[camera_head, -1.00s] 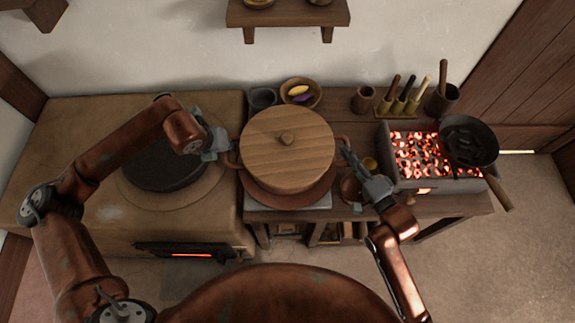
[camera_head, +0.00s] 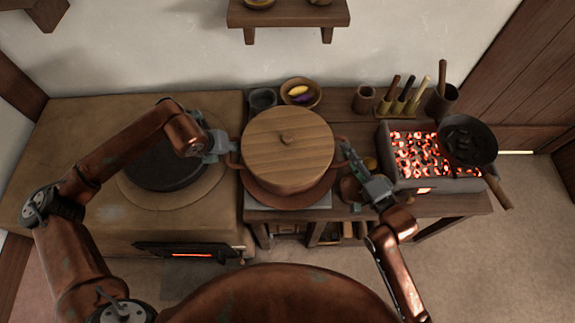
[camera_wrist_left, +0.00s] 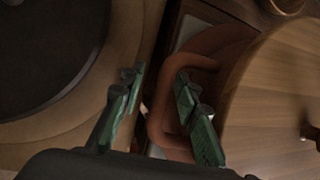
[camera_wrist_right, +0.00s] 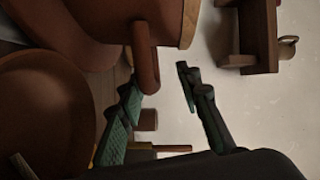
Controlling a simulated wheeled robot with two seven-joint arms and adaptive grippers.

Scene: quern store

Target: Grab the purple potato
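The purple potato (camera_head: 304,99) lies in a round wooden bowl (camera_head: 287,99) behind the large pot, beside a yellow item (camera_head: 299,90). It is small and partly hidden by the yellow item and the rim. My left gripper (camera_head: 226,149) is at the pot's left handle. In the left wrist view its fingers (camera_wrist_left: 160,88) are apart, with the reddish handle (camera_wrist_left: 157,128) between or just below them. My right gripper (camera_head: 346,148) is at the pot's right side. In the right wrist view its fingers (camera_wrist_right: 160,78) are apart, with the right handle (camera_wrist_right: 147,58) close to the left finger.
The pot with its wooden lid (camera_head: 287,150) stands between my arms, in front of the bowl. A dark cup (camera_head: 262,98) is left of the bowl. A glowing coal brazier (camera_head: 417,152) with a black pan (camera_head: 468,140) is at right. The stove (camera_head: 100,115) fills the left.

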